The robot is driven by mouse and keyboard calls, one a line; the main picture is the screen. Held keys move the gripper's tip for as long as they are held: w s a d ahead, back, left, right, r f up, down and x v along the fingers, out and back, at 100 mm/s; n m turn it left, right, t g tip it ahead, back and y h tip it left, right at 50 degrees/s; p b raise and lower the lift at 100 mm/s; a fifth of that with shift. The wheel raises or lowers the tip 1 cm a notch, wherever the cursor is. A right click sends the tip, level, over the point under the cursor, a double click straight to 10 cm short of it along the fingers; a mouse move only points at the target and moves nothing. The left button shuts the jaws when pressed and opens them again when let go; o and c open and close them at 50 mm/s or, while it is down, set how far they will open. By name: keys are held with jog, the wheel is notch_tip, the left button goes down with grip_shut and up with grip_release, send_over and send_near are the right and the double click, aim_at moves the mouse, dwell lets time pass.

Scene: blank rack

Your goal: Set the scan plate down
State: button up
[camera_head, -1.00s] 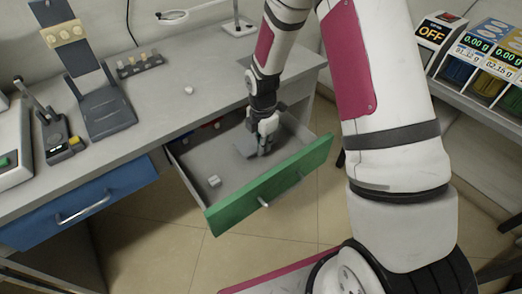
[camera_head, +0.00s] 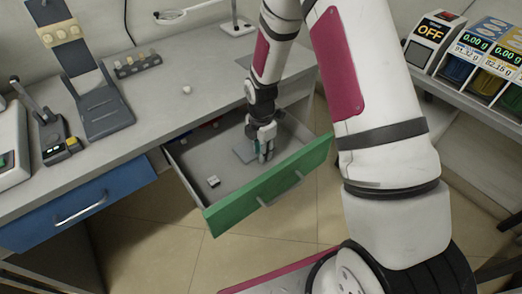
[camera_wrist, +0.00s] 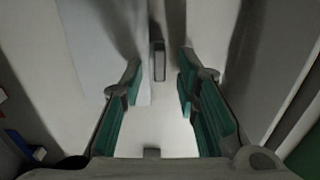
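The scan plate, which looks like a thin grey plate (camera_head: 243,152), lies in the open green-fronted drawer (camera_head: 225,175), just left of and below my gripper (camera_head: 264,157). It appears flat on the drawer floor. In the wrist view it seems to be the bluish-grey sheet (camera_wrist: 95,50) at the left. A narrow grey upright piece (camera_wrist: 158,60) stands between my teal fingertips (camera_wrist: 159,75), with gaps on both sides. My gripper is open and points down into the drawer. Part of the plate is hidden behind the fingers.
A small white block (camera_head: 213,181) lies in the drawer's front left. A white ball-like piece (camera_head: 187,90) is on the worktop (camera_head: 160,105). A dark stand (camera_head: 105,105) and a black device (camera_head: 55,145) stand at the left. The closed blue drawer (camera_head: 80,200) is beside the open one.

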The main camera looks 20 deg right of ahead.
jog(key=s+r+m+p, duration=0.1)
jog(key=s+r+m, duration=0.2)
jog(key=r, duration=0.8)
jog(key=s+r+m+p, duration=0.1)
jog(key=s+r+m, duration=0.1)
jog(key=r, duration=1)
jog(key=s+r+m, duration=0.4)
jog(key=s+m, duration=0.1)
jog(key=s, duration=0.4)
jog(key=s+r+m+t, duration=0.1)
jog(key=s+r+m, duration=0.3)
jog(key=s, duration=0.5)
jog(key=s+r+m+t, duration=0.1)
jog(key=s+r+m, duration=0.2)
jog(key=s+m, duration=0.4)
jog(key=shift+s+r+m, duration=0.3)
jog(key=shift+s+r, duration=0.1)
jog(key=shift+s, duration=0.7)
jog(key=shift+r, duration=0.1)
